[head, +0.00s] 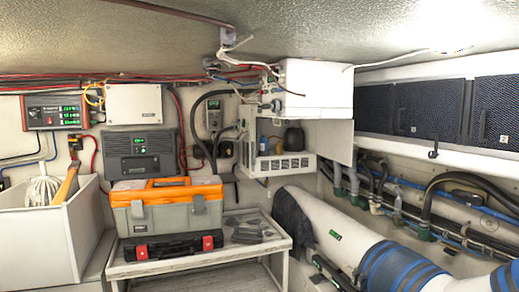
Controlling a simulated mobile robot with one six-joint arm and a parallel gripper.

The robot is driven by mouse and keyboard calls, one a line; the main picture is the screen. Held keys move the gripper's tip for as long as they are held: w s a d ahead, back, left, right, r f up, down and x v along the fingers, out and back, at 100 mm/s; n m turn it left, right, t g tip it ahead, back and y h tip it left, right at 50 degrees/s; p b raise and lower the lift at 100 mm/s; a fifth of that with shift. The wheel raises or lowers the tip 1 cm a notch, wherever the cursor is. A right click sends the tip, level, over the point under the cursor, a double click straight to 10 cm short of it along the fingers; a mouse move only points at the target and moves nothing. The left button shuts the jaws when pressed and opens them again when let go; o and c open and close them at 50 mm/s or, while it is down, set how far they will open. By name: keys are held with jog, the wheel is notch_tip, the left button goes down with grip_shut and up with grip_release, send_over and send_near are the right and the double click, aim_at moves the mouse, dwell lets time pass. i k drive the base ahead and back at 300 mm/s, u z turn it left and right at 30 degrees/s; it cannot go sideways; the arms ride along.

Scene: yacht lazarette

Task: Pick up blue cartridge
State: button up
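A small blue upright object (264,144), which looks like the blue cartridge, stands inside an open white wall housing (285,163) near the middle of the head view. It is at the left of the opening, beside a dark rounded object (293,138). Its lower part is hard to make out behind the housing's slotted front edge. My gripper is not in view, so I cannot tell where it is relative to the blue object.
An orange and grey toolbox (168,207) sits on a black case on the white bench (190,262). A large pale cylinder with a dark end (330,228) lies below and right of the housing. A white bin (40,245) is at left. Hoses line the right wall.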

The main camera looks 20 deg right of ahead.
aim_at(264, 144)
jog(key=z, duration=0.05)
jog(key=i, duration=1)
jog(key=u, duration=0.05)
